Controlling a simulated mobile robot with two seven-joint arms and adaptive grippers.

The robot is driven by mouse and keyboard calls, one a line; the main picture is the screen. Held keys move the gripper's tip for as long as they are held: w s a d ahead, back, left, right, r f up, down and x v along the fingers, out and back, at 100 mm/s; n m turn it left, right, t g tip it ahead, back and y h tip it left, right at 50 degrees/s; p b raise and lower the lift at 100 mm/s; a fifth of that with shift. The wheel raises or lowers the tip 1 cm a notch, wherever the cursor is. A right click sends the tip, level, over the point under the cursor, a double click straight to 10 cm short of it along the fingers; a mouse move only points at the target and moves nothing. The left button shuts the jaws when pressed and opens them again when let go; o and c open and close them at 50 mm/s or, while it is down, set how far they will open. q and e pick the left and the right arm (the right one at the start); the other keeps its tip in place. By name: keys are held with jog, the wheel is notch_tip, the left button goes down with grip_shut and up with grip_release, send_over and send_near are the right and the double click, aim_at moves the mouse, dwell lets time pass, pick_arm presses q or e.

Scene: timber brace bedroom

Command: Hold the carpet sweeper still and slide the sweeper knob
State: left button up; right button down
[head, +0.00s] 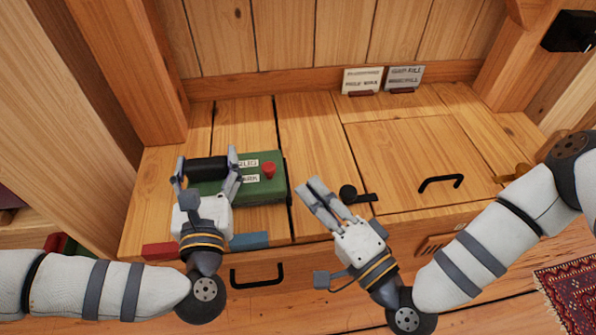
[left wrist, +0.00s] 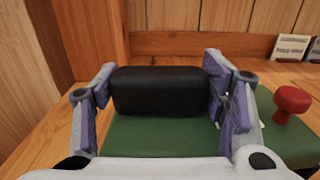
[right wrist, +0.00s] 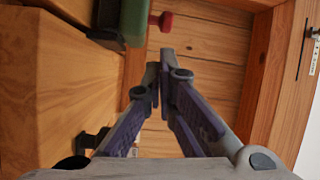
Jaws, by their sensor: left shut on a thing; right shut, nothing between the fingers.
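The carpet sweeper is a green box (head: 265,194) with a black handle (head: 208,168) and white labels, on the wooden top at left. My left gripper (head: 206,172) is shut on the black handle, one finger at each end, as the left wrist view also shows (left wrist: 163,90). The red sweeper knob (head: 269,169) stands on the box's right part, next to the labels. My right gripper (head: 316,186) is shut and empty, to the right of the box and apart from the knob. The right wrist view shows the knob (right wrist: 166,21) beyond the fingertips.
A black round knob with a lever (head: 349,193) lies just right of my right gripper. A panel with a black handle (head: 441,181) is at right. Two small signs (head: 362,80) stand at the back. Red and blue blocks (head: 249,241) lie by the front edge.

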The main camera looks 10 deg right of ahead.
pick_arm(q)
jog(key=shift+s+f, duration=0.2)
jog(key=shift+f, duration=0.4)
pick_arm(e)
jog(key=shift+v, duration=1.9)
pick_arm(q)
jog(key=o, duration=1.7)
